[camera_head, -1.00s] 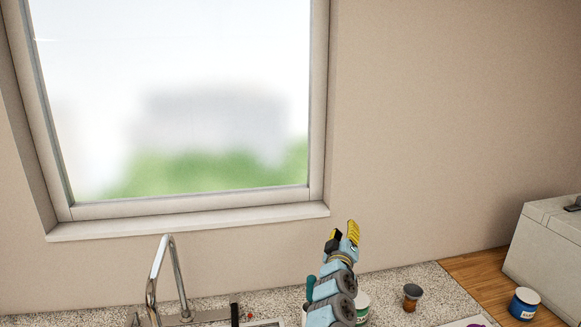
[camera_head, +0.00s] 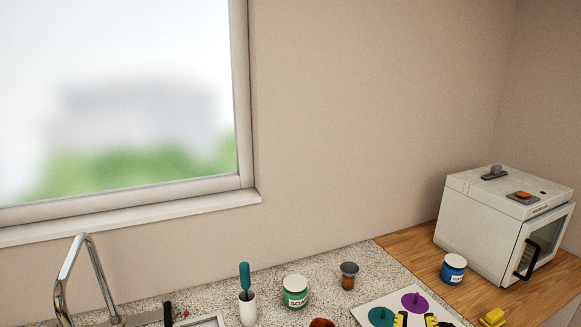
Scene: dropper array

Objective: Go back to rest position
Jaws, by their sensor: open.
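My gripper (camera_head: 416,320) shows only as two yellow-and-black fingertips at the bottom edge, right of centre. They are spread apart with nothing seen between them. They overlap the front of a white board (camera_head: 369,309) in the picture. The rest of my gripper and arm is cut off below the frame. The board carries a purple disc (camera_head: 415,301) and a teal disc (camera_head: 381,316), each with a small upright knob.
A teal-handled tool stands in a white holder (camera_head: 248,310), left of a green jar (camera_head: 295,296). A grey-topped brown cup (camera_head: 348,278), blue jar (camera_head: 453,269) and white box-shaped appliance (camera_head: 480,225) stand farther right. A tap (camera_head: 72,270) is left. A yellow object (camera_head: 492,317) is partly cut off.

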